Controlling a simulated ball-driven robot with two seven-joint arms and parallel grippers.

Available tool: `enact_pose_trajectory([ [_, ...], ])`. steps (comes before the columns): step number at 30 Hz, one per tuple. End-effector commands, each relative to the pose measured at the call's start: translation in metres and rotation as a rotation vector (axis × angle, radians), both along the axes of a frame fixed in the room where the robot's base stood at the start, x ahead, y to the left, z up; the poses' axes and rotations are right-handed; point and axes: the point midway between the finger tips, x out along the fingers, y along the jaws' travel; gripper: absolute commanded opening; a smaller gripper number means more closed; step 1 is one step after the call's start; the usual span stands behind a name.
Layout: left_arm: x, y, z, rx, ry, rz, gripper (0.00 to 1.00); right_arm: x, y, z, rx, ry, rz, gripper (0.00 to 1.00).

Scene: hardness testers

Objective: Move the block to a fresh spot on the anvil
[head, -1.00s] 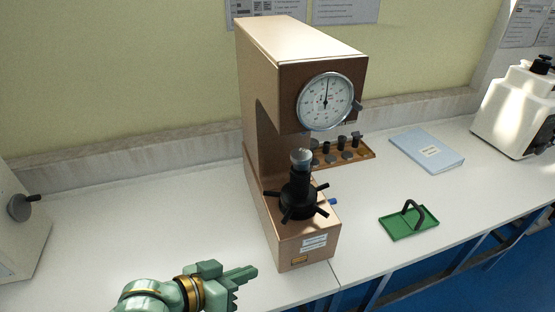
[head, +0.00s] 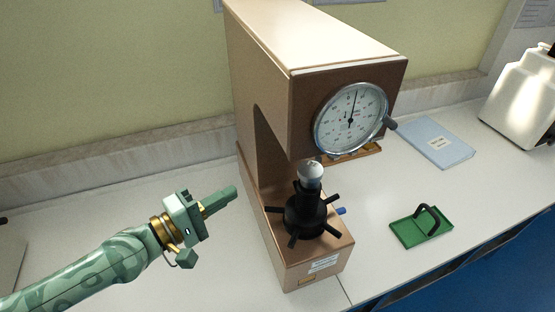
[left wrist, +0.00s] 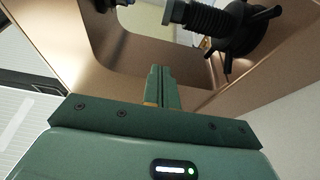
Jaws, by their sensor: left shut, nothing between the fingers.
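A brown hardness tester (head: 262,115) with a round dial (head: 351,117) stands on the white bench. Its black spindle with a spoked handwheel (head: 306,216) carries a small silvery anvil (head: 311,173) at the top; I cannot tell a separate block on it. My left gripper (head: 228,195) is shut and empty, left of the spindle and apart from it, pointing toward the tester. In the left wrist view the shut fingers (left wrist: 162,86) point at the tester's frame opening, with the spindle (left wrist: 210,18) lying beyond at upper right. My right gripper is not in view.
A green tray with a black handle (head: 421,227) lies on the bench to the right. A rack (head: 357,154) is partly hidden behind the tester.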

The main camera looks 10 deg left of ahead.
Motion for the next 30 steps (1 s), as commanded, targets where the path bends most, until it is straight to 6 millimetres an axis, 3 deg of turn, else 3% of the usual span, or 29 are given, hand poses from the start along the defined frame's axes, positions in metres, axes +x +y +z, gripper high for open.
enact_pose_trajectory([
  [5,0.016,-0.011,0.006,-0.008,-0.003,0.005,0.0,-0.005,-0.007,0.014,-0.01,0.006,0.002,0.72],
  [10,0.044,-0.032,0.007,-0.007,-0.003,0.002,0.0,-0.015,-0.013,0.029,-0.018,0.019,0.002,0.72],
  [17,0.083,-0.061,0.004,-0.006,-0.001,0.0,0.0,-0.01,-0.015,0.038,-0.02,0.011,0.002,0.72],
  [24,0.085,-0.091,0.002,-0.002,0.0,0.0,0.0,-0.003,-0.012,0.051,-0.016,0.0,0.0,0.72],
  [30,0.086,-0.098,0.0,0.0,0.0,0.0,0.0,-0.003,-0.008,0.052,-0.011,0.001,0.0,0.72],
])
